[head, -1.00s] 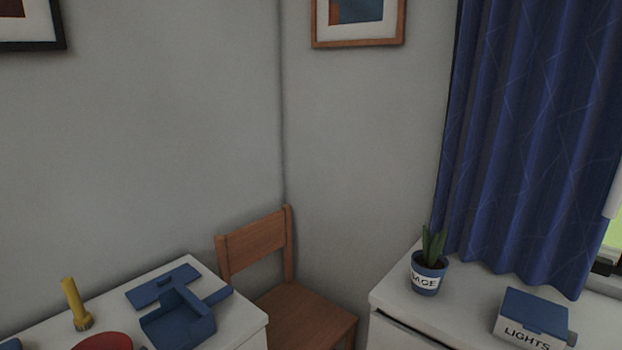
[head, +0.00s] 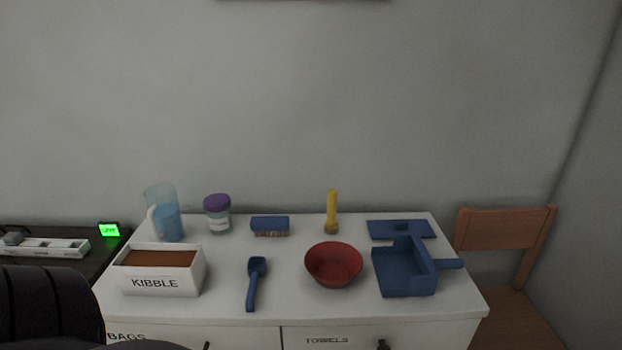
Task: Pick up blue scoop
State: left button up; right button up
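The blue scoop (head: 255,282) lies on the white dresser top (head: 285,305), with its bowl end toward the wall and its handle toward the front edge. It is between the white KIBBLE box (head: 155,279) and the red bowl (head: 333,265), touching neither. Neither of my grippers shows in the head view. A dark rounded shape, which I cannot identify for sure, fills the lower left corner.
Behind the scoop stand a pitcher (head: 165,215), a purple-lidded jar (head: 217,215), a blue brush (head: 270,224) and a yellow flashlight (head: 332,212). A blue dustpan-like tray (head: 404,275) is on the right. A wooden chair (head: 505,230) stands beyond. The dresser top around the scoop is clear.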

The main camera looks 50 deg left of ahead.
aim_at(257, 266)
jog(key=u, duration=1.8)
